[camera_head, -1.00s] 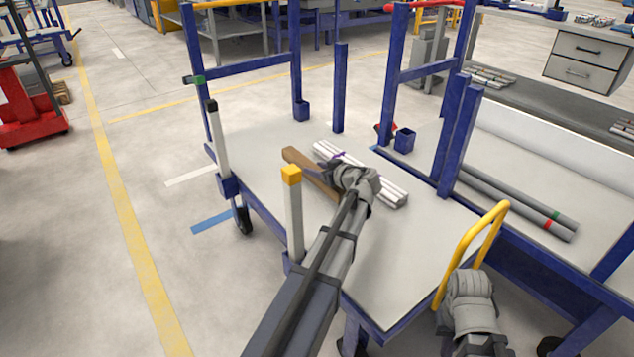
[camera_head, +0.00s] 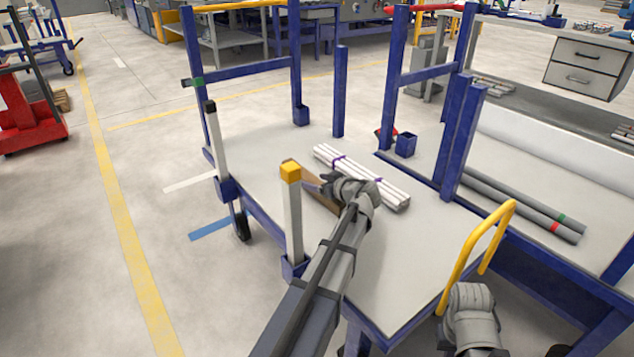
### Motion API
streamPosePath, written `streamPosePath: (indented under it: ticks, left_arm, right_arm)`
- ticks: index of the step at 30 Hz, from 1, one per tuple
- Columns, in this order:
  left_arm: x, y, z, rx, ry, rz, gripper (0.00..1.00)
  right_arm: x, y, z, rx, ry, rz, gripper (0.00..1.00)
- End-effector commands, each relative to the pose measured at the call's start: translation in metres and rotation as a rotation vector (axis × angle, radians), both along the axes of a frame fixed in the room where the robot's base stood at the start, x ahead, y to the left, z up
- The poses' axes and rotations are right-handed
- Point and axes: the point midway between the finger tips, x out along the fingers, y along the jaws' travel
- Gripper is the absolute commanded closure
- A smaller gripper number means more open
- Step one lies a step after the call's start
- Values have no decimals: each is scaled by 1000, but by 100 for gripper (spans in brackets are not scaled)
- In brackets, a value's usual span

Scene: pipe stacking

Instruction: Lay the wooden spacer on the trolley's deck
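The brown wooden spacer (camera_head: 292,170) lies slantwise over the left part of the trolley's pale deck (camera_head: 388,280).
A bundle of white pipes (camera_head: 360,175) with purple straps lies on the deck right of the spacer. A white post with a yellow cap (camera_head: 291,215) stands at the deck's left edge. A blue rack with grey pipes (camera_head: 520,205) is at the right. The deck's near part is clear.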

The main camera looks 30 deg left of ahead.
Motion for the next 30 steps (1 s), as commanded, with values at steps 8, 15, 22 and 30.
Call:
streamPosePath:
  ticks: [8, 15, 22, 30]
  left_arm:
    - [0, 0, 2, 0, 0, 0, 21]
    - [-14, -29, 18, 0, 0, -3, 21]
    - [-30, -70, 34, 1, 0, -2, 21]
    - [-42, -99, 43, 0, 1, -1, 21]
  right_arm:
    - [0, 0, 2, 0, 0, 0, 100]
    - [0, 0, 18, 0, 1, 0, 100]
    - [0, 0, 34, -1, 2, 0, 100]
    - [-1, 0, 43, -1, 3, 0, 100]
